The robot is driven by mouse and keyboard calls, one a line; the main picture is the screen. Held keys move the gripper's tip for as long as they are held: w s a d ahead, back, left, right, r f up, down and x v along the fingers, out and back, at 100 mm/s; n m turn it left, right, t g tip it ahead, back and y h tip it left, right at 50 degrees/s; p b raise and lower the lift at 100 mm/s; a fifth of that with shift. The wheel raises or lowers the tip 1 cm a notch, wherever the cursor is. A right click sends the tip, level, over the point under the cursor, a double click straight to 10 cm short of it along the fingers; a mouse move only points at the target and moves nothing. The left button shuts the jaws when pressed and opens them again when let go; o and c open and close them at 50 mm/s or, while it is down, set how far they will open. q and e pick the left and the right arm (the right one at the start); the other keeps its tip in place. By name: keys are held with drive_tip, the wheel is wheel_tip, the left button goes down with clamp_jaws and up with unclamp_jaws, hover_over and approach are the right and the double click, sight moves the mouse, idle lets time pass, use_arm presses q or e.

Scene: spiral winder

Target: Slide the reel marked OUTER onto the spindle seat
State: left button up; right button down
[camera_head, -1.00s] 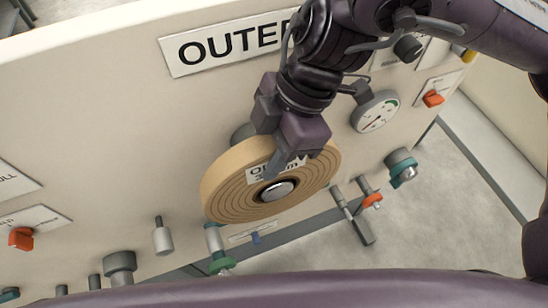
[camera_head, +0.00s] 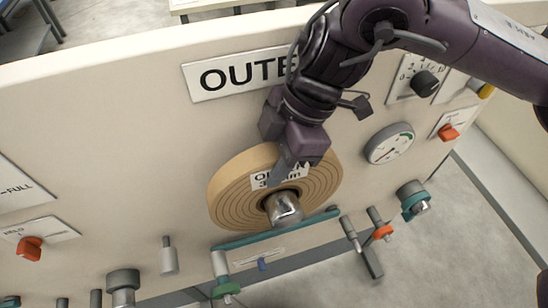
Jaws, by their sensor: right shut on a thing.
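The tan reel (camera_head: 231,196) has spiral rings and a white label reading OUTER, partly covered. It stands upright against the cream panel, below the OUTER sign (camera_head: 240,75). A shiny metal spindle end (camera_head: 284,208) shows through the reel's central hole and sticks out in front. How far back the reel sits cannot be seen. My right gripper (camera_head: 286,166) comes from above and is shut on the reel, with a finger over its front face beside the label. The other finger is hidden behind. My left gripper is not in view.
A teal bar (camera_head: 240,240) runs just below the reel. Right of it are a gauge (camera_head: 389,143), an orange-collared lever (camera_head: 381,229) and a teal-collared knob (camera_head: 414,199). Grey posts (camera_head: 168,257) stick out at lower left.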

drive_tip(key=shift+r, duration=0.1)
drive_tip(key=c, duration=0.9)
unclamp_jaws()
drive_tip(key=shift+b+v, duration=0.55)
drive_tip(key=shift+v, duration=3.3)
